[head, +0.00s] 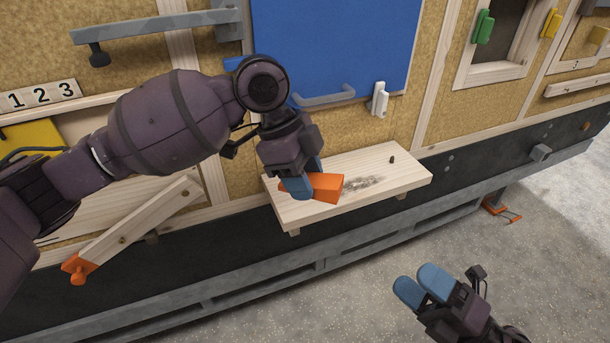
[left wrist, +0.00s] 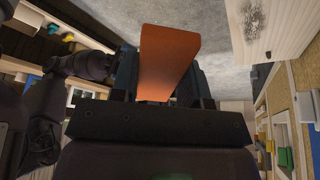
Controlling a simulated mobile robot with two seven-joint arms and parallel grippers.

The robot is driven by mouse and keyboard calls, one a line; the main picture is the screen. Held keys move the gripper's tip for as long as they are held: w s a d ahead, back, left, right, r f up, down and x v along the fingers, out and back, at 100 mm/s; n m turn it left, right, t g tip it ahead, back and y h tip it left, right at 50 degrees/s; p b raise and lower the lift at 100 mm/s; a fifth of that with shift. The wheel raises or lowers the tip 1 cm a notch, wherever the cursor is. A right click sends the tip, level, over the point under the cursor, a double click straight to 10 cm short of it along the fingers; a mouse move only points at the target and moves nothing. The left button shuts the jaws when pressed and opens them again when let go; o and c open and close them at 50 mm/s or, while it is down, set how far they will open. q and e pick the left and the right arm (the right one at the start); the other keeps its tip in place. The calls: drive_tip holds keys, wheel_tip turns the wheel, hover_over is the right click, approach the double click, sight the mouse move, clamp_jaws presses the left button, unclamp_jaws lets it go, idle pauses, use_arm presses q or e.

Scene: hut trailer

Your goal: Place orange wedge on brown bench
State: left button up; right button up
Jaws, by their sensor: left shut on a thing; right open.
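The orange wedge (head: 328,187) is between the blue fingers of my left gripper (head: 302,186) at the left part of the light wooden bench (head: 400,176). My left gripper is shut on it. In the head view the wedge overlaps the bench top; I cannot tell whether it touches. The left wrist view shows the wedge (left wrist: 168,58) large in the jaws and the bench (left wrist: 275,25) at the upper right. The bench looks pale wood with a dark smudge, not brown.
A blue panel (head: 325,45) with a grey handle (head: 322,98) is above the bench. A white latch (head: 379,99) sits beside it. A small dark peg (head: 391,159) stands on the bench. A wooden bar (head: 140,222) with an orange end is at the left.

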drive_tip(key=s+d+f+m+g+h, duration=0.1)
drive_tip(key=d+f+m+h, duration=0.3)
drive_tip(key=f+m+h, duration=0.4)
drive_tip(key=s+d+f+m+g+h, duration=0.1)
drive_tip(key=d+f+m+h, duration=0.3)
drive_tip(key=f+m+h, duration=0.4)
wheel_tip(320, 180, down, 7)
drive_tip(key=s+m, duration=0.1)
drive_tip(key=m, duration=1.1)
drive_tip(key=shift+d+h, duration=0.35)
drive_tip(key=shift+h, duration=0.05)
